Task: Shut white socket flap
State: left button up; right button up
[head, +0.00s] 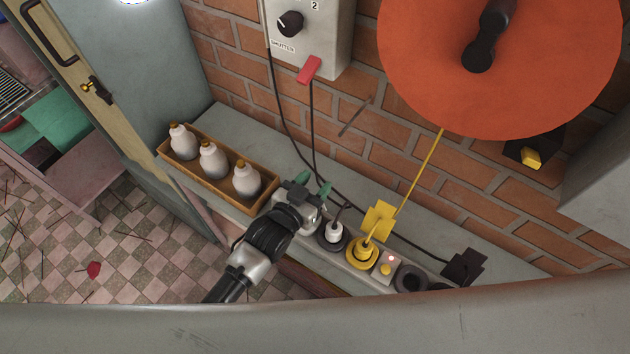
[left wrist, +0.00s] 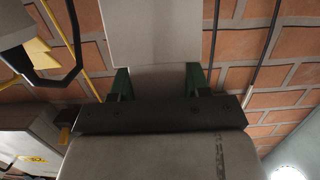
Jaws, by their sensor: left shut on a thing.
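My left gripper (head: 312,190) reaches over the left end of a row of sockets on the ledge. Its green fingertips point toward the brick wall. In the left wrist view, its two green fingers (left wrist: 158,82) stand on either side of a pale panel, the white socket flap (left wrist: 155,35). The gripper is shut on this flap. In the head view, the gripper hides most of the flap and the socket under it, so the flap's exact angle cannot be told. My right gripper is not in view.
To the right are a socket with a white plug (head: 334,232), a yellow socket (head: 362,251) with its yellow flap (head: 379,219) raised, and a black flap (head: 463,267). A box (head: 176,158) of white bottles stands left. Cables hang along the brick wall.

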pick_arm(q)
jog(key=o, duration=1.1)
jog(key=shift+a+r, duration=0.1)
jog(key=shift+r, duration=0.15)
jog(key=shift+o, duration=0.9)
jog(key=shift+s, duration=0.1)
jog(key=shift+s+a+f, duration=0.1)
jog(key=shift+s+a, duration=0.2)
jog(key=shift+s, duration=0.1)
jog(key=b+v, duration=0.2)
jog(key=v, duration=0.8)
